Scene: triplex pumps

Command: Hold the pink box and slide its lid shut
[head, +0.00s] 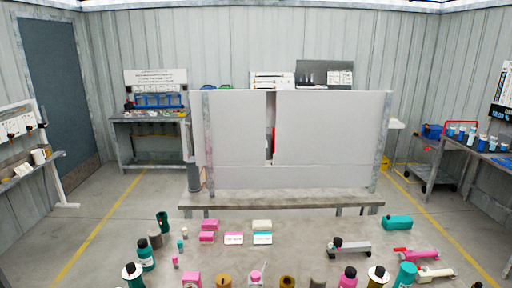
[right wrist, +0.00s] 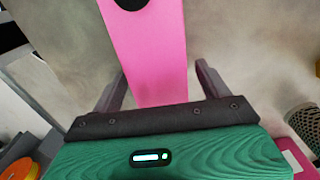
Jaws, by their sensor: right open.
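In the head view two pink boxes stand at the left of the near table: one pink box (head: 208,225) behind, another pink box (head: 208,237) in front. I cannot tell which has the sliding lid or how far it is open. In the right wrist view a long flat pink piece (right wrist: 150,60) with a dark round spot at its top lies between the fingers of my right gripper (right wrist: 161,72). The gripper is open, with a gap visible to the right of the piece. I cannot tell whether this is the box. My left gripper is in neither view.
Several bottles and jars line the table's front edge. A grey clamp-like tool (head: 350,247) and a teal box (head: 397,222) are at right. A white panel (head: 330,130) stands behind.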

